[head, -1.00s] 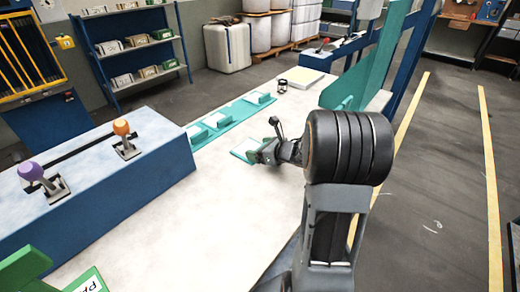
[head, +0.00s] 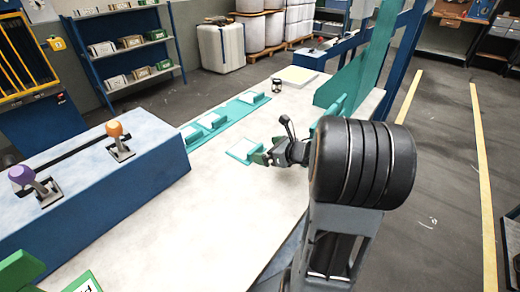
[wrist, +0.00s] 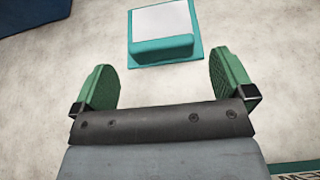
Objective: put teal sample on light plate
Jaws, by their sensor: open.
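A teal sample (head: 243,149), a teal piece with a white face and a raised teal block, lies on the pale table. My gripper (head: 262,157) is open and empty just right of it in the head view.
A teal strip (head: 228,113) with several similar teal pieces lies behind. A small dark-framed object (head: 277,88) stands near the plate. A blue console (head: 100,175) with orange and purple levers stands left. A teal panel (head: 345,84) rises along the right. The table middle is clear.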

